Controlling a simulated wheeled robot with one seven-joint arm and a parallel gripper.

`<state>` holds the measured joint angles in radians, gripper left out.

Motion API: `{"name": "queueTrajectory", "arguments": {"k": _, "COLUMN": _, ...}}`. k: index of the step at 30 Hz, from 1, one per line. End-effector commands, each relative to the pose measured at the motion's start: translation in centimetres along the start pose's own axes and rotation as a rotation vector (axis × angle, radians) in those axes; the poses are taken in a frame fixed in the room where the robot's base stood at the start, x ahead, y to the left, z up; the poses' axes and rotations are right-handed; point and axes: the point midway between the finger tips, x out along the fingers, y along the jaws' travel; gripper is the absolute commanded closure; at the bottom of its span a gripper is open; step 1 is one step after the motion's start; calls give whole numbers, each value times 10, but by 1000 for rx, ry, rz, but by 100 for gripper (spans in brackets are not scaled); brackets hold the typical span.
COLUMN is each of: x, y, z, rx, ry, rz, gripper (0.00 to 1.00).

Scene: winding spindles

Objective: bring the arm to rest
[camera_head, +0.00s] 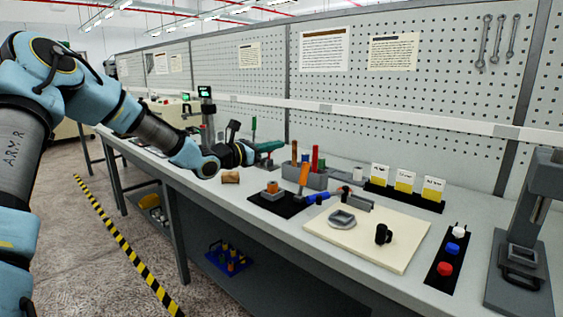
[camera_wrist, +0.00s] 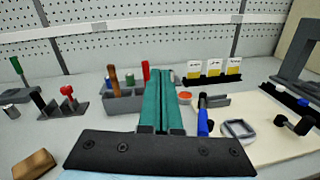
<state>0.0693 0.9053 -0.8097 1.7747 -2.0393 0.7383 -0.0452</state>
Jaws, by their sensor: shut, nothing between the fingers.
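My gripper (camera_head: 270,147) is at the end of my blue arm, which reaches from the left over the workbench (camera_head: 216,189). In the wrist view its two green fingers (camera_wrist: 163,100) lie side by side, shut, with nothing between them. The fingers point toward the back of the bench, near the grey holder (camera_head: 312,180) with upright coloured handles. In the head view the gripper is small, and its fingertips are partly hard to make out.
A brown block (camera_head: 231,177) lies near the gripper. A cream board (camera_head: 368,236) carries a grey ring (camera_head: 342,219) and a black part (camera_head: 384,235). Yellow-and-white cards (camera_head: 405,181) stand behind it. A grey press (camera_head: 524,250) is at the right. The pegboard (camera_head: 450,95) bounds the back.

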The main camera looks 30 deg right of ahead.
Motion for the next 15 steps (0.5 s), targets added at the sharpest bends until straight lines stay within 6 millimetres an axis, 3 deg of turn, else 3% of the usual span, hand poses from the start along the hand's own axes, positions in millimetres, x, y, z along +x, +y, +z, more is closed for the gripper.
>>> {"name": "queueTrajectory", "arguments": {"k": 6, "x": -8, "y": 3, "z": 13, "rx": 2, "ry": 1, "rz": 0, "gripper": 100}}
{"name": "queueTrajectory", "arguments": {"k": 15, "x": -8, "y": 3, "z": 14, "rx": 0, "ry": 2, "rz": 0, "gripper": 100}}
